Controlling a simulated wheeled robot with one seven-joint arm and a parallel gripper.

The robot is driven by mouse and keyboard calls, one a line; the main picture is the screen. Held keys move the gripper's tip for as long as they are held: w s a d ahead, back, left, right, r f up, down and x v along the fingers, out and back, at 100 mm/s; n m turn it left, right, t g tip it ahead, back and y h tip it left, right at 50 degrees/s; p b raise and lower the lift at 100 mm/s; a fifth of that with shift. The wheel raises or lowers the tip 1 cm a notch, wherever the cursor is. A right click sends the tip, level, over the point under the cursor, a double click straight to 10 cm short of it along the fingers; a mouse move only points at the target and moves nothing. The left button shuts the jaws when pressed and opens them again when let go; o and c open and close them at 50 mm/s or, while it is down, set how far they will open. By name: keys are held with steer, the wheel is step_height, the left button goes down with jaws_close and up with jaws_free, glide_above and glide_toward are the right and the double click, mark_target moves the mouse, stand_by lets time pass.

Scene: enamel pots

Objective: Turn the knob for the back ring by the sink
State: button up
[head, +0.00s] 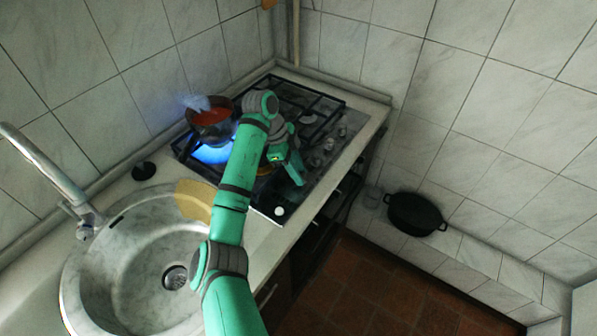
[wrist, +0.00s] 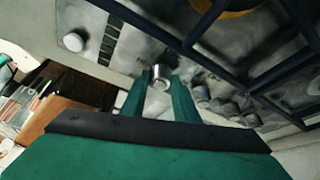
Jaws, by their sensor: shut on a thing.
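My gripper (wrist: 160,88) is over the front strip of the black gas hob (head: 340,150). In the wrist view its two teal fingers are shut on a silver knob (wrist: 160,77), one on each side. In the head view my arm hides this knob. Several other knobs (head: 315,160) stand in a row to the right of my gripper; they also show blurred in the wrist view (wrist: 230,106). The back ring by the sink bears a pot of red food (head: 210,118), with a bright blue glow (head: 212,153) beneath it.
The round stone sink (head: 95,262) is at the left, with a tan board (head: 195,200) at its edge. A white round button (head: 279,211) sits at the hob's near corner, also in the wrist view (wrist: 73,41). A black pot (head: 415,213) stands on the tiled ledge at right.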

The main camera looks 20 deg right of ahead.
steer(key=shift+a, duration=0.1)
stand_by(0.3)
steer(key=o, duration=1.1)
steer(key=shift+c, duration=0.2)
steer(key=shift+r, duration=0.1)
steer(key=v, duration=1)
steer(key=shift+w+a+r, duration=0.15)
steer(key=shift+a+r, duration=0.05)
steer(key=shift+r, duration=0.05)
